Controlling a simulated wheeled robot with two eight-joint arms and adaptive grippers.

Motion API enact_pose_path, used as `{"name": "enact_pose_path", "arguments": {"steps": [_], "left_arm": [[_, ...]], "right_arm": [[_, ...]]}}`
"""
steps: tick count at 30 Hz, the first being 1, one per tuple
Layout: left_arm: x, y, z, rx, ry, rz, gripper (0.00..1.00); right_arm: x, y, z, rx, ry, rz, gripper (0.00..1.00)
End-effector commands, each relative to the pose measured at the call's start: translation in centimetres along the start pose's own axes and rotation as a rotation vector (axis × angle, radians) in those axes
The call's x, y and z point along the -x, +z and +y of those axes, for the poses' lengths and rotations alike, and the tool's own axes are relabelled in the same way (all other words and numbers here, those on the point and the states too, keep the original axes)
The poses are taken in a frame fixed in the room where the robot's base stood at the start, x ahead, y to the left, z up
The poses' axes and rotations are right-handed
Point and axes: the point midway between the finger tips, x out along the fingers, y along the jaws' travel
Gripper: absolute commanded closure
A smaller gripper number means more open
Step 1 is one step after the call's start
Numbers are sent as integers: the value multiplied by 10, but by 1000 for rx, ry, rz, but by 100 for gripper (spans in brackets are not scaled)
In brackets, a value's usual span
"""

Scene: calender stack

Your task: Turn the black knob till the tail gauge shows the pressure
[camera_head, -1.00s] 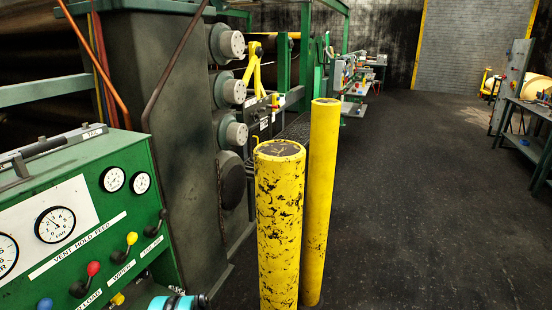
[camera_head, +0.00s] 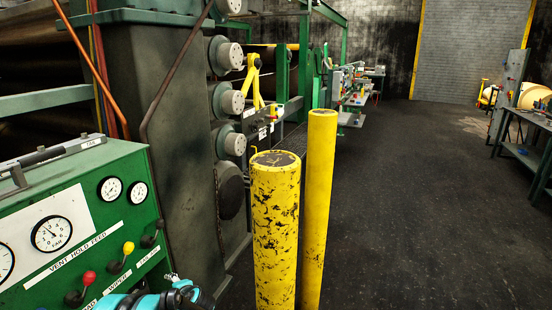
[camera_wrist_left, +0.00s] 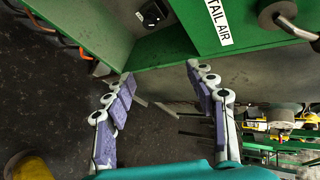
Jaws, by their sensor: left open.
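The green control panel (camera_head: 110,170) stands at the left of the head view, with two small white gauges (camera_head: 110,189) and a larger gauge (camera_head: 51,233). I cannot tell which gauge is the tail one. In the head view the left gripper (camera_head: 185,292) is low, in front of the panel, partly cut off. My right gripper is out of view.
Large machine rolls (camera_head: 232,102) lie behind. The dark floor at right is open, with a workbench (camera_head: 525,155) beyond.

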Motion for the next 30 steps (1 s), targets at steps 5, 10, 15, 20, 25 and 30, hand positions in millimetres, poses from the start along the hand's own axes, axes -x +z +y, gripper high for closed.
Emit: {"name": "enact_pose_path", "arguments": {"steps": [5, 10, 15, 20, 25, 30], "left_arm": [[71, 16, -23, 219, 101, 72, 44], [139, 34, -25, 426, 208, 129, 44], [207, 53, -11, 627, 325, 174, 44], [267, 70, 16, 813, 445, 205, 44], [322, 84, 54, 996, 575, 225, 44], [356, 90, 85, 1124, 675, 230, 44]], "right_arm": [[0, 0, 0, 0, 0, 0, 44], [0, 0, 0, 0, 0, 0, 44], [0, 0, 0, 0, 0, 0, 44], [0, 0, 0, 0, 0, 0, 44], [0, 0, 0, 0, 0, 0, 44], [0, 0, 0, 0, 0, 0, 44]]}}
